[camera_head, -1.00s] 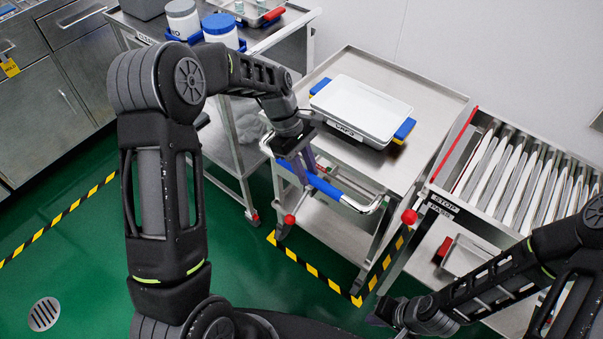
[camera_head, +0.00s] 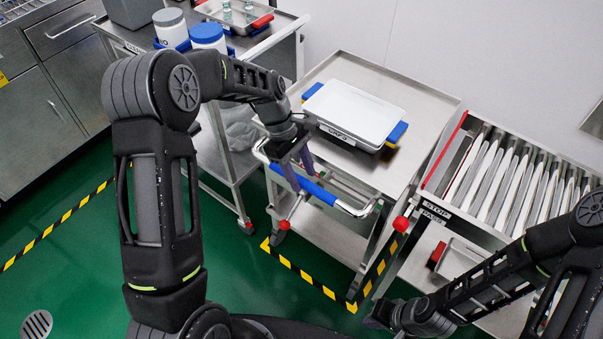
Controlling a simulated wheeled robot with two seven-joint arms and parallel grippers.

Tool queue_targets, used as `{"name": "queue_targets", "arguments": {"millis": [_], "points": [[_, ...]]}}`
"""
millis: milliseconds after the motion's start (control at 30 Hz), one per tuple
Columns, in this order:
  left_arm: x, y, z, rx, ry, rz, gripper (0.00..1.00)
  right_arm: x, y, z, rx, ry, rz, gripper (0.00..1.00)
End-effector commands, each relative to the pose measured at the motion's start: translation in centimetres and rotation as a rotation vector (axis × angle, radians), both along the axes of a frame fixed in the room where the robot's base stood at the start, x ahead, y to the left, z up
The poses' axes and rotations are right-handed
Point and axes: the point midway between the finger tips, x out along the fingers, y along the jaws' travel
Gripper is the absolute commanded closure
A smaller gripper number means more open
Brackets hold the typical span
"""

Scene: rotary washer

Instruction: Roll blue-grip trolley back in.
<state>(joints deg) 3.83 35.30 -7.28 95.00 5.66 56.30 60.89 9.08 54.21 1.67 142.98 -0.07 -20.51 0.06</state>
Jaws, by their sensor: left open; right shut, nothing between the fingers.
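The trolley (camera_head: 430,112) is a steel cart with a blue grip (camera_head: 318,190) on its push handle at the front. It stands against the wall, with its front legs near the black-and-yellow floor marking (camera_head: 318,284). My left gripper (camera_head: 300,178) is open at the left part of the blue grip, with its fingers on either side of the bar; whether they touch it I cannot tell. My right gripper (camera_head: 372,322) is shut and empty, low over the floor at the bottom, partly out of clear sight. A white-lidded tray (camera_head: 354,110) with blue handles lies on the trolley top.
A roller conveyor (camera_head: 520,170) with a STOP label and a red-knobbed lever (camera_head: 401,223) stands close on the right. Another cart (camera_head: 270,45) with white jars stands on the left. Green floor is open in front.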

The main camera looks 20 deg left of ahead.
Motion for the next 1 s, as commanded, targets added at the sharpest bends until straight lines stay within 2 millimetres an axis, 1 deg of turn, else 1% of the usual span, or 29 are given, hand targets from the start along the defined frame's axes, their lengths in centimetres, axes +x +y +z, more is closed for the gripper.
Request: {"name": "queue_targets", "arguments": {"millis": [167, 267, 367, 600, 700, 800, 1000], "points": [[-0.1, 0.1, 0.1, 0.001, 0.002, 0.000, 0.54, 0.0, 0.0, 0.0, 0.000, 0.000, 0.000, 1.00], [0.1, 0.3, 0.7, 0.001, 0.001, 0.001, 0.54, 0.0, 0.0, 0.0, 0.000, 0.000, 0.000, 1.00], [0.2, 0.8, 1.8, 0.001, -0.001, 0.000, 0.54, 0.0, 0.0, -0.1, 0.000, 0.000, 0.000, 1.00], [0.7, 2.2, 5.5, 0.000, -0.002, 0.001, 0.54, 0.0, 0.0, -0.2, 0.000, 0.000, 0.000, 1.00], [0.8, 2.6, 6.6, 0.001, -0.001, 0.000, 0.54, 0.0, 0.0, -0.3, 0.000, 0.000, 0.000, 1.00], [0.9, 2.8, 7.1, 0.000, 0.000, 0.000, 0.54, 0.0, 0.0, -0.3, 0.000, 0.000, 0.000, 1.00], [0.9, 2.9, 7.2, 0.000, 0.001, 0.000, 0.54, 0.0, 0.0, -0.3, 0.000, 0.000, 0.000, 1.00]]}}
